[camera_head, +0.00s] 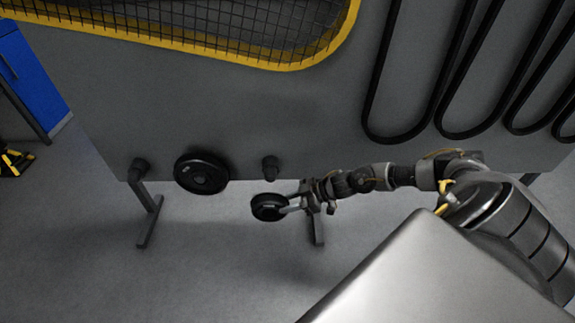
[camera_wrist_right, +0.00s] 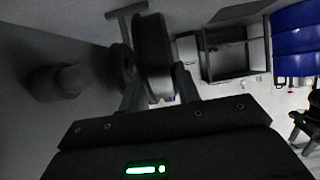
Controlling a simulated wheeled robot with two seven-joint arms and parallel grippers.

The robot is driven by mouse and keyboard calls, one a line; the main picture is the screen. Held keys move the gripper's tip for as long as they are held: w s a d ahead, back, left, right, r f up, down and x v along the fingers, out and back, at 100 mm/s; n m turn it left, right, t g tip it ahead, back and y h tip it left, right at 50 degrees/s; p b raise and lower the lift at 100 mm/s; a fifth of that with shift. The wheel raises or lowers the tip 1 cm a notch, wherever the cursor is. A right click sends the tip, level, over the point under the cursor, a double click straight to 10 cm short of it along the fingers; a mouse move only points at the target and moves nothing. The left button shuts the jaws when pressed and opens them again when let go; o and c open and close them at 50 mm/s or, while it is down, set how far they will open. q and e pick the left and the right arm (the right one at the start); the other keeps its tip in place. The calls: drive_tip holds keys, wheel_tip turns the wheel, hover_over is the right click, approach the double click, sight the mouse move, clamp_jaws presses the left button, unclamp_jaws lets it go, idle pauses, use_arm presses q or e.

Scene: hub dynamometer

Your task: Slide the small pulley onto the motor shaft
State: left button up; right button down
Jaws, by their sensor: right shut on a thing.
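The small pulley (camera_head: 268,207) is a dark, round wheel. My right gripper (camera_head: 285,205) is shut on it and holds it in the air in front of the grey panel. The pulley also shows edge-on between the fingers in the right wrist view (camera_wrist_right: 152,45). Which one is the motor shaft I cannot tell for sure. A stub (camera_wrist_right: 68,81) shows left of the fingers in the wrist view, apart from the pulley. My left gripper is not in view.
A yellow-framed mesh guard (camera_head: 270,58) is above. Black belts (camera_head: 420,130) hang at the right. A blue cabinet (camera_head: 32,80) stands at the left. Floor below the panel is mostly free.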

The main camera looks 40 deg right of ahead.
drive_tip(key=shift+s+a+r+p, duration=0.25)
drive_tip(key=shift+s+a+p, duration=0.1)
drive_tip(key=shift+p, duration=0.25)
drive_tip(key=s+a+p, duration=0.7)
drive_tip(key=s+p, duration=0.1)
drive_tip(key=s, duration=0.2)
drive_tip(key=shift+s+a+f, duration=0.2)
drive_tip(key=shift+a, duration=0.2)
